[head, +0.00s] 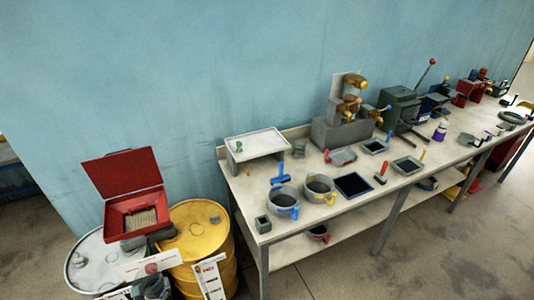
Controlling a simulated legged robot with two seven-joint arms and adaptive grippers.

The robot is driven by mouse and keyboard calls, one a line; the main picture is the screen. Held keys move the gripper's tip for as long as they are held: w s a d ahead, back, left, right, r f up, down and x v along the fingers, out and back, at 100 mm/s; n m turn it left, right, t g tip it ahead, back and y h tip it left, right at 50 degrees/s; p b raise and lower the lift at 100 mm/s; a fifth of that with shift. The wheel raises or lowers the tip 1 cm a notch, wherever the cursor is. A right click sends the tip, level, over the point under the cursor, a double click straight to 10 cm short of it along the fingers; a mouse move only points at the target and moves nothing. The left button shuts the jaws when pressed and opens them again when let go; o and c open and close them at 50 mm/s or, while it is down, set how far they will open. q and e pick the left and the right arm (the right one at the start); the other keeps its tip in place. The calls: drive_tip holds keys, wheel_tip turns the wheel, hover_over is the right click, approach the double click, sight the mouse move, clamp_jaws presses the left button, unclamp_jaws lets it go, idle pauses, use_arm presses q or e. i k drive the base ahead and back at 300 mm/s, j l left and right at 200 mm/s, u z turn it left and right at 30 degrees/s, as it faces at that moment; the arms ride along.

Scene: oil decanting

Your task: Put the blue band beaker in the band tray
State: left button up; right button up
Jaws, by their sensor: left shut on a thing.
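My left gripper (151,285) is at the bottom left edge, low in front of the drums and away from the bench. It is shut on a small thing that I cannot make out. No beaker with a clear blue band can be told apart at this size. A grey pot with a blue handle (284,197) stands on the near end of the bench, beside a pot with a yellow handle (319,188). A dark tray with a blue rim (352,186) lies right of them; I cannot tell if it is the band tray. My right gripper is out of view.
The long bench (240,192) runs to the upper right. A raised white stand (257,143) is at its back left. An open red box (135,212) sits over the drums, including a yellow drum (204,229). A small green-grey container (263,224) stands at the bench's front corner.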

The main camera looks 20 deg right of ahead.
sight(342, 158)
drive_tip(key=l+z, duration=0.1)
drive_tip(key=z, duration=0.4)
drive_tip(key=i+l+z, duration=0.1)
drive_tip(key=z, duration=0.4)
drive_tip(key=i+z, duration=0.1)
drive_tip(key=z, duration=0.35)
drive_tip(key=i+j, duration=0.1)
drive_tip(key=i, duration=2.1)
drive_tip(key=l+z, duration=0.05)
drive_tip(key=l, duration=0.05)
